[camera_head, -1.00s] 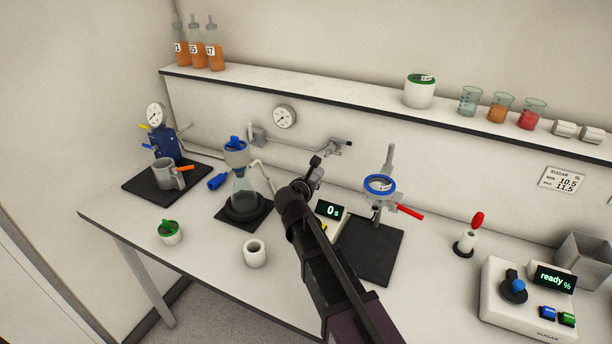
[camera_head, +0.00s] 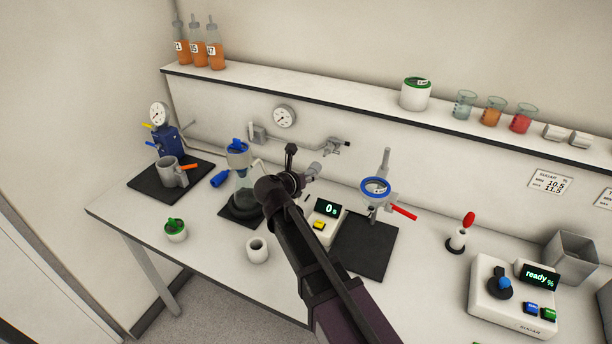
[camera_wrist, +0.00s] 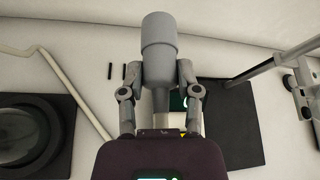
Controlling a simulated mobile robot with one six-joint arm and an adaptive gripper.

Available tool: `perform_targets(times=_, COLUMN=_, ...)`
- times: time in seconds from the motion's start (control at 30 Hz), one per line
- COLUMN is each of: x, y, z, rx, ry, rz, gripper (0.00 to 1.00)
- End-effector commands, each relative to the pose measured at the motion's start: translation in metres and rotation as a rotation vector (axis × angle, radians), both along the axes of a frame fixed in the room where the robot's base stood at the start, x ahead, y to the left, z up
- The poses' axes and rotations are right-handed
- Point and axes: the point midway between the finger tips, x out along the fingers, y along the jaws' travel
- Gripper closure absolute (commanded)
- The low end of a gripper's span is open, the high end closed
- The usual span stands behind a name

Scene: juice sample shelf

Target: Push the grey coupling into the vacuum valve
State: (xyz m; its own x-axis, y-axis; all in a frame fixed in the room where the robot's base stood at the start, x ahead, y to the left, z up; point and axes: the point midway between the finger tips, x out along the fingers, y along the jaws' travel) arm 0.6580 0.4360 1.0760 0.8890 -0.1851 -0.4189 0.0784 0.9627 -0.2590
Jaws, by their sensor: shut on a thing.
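The grey coupling (camera_wrist: 158,50) is a stepped grey cylinder in the wrist view. My gripper (camera_wrist: 158,85) is shut on it, with one finger on each side. In the head view my gripper (camera_head: 297,178) is above the bench, between the flask and the timer, and the coupling (camera_head: 313,171) shows at its far side. The vacuum valve (camera_head: 335,146) is at the right end of the grey wall pipe, above and a little right of the coupling. A gap shows between them in the head view. I cannot make out the valve in the wrist view.
A flask with a funnel (camera_head: 245,185) stands on a dark mat close left of my arm. The timer (camera_head: 325,220) is close right. A stand with a blue ring (camera_head: 376,187) and red handle is further right. A white cup (camera_head: 257,250) stands near the front edge.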

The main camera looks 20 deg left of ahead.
Motion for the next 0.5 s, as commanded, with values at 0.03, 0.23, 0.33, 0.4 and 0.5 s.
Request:
perform_targets(times=0.03, x=0.000, y=0.000, z=0.000, rx=0.000, ry=0.000, rz=0.000, gripper=1.00)
perform_targets(times=0.23, x=0.002, y=0.001, z=0.000, rx=0.001, ry=-0.001, rz=0.001, gripper=1.00)
perform_targets(times=0.33, x=0.004, y=0.001, z=0.000, rx=0.001, ry=-0.001, rz=0.001, gripper=1.00)
perform_targets(times=0.4, x=0.006, y=0.001, z=0.000, rx=0.002, ry=-0.001, rz=0.002, gripper=1.00)
perform_targets(times=0.5, x=0.010, y=0.001, z=0.000, rx=0.002, ry=-0.001, rz=0.002, gripper=1.00)
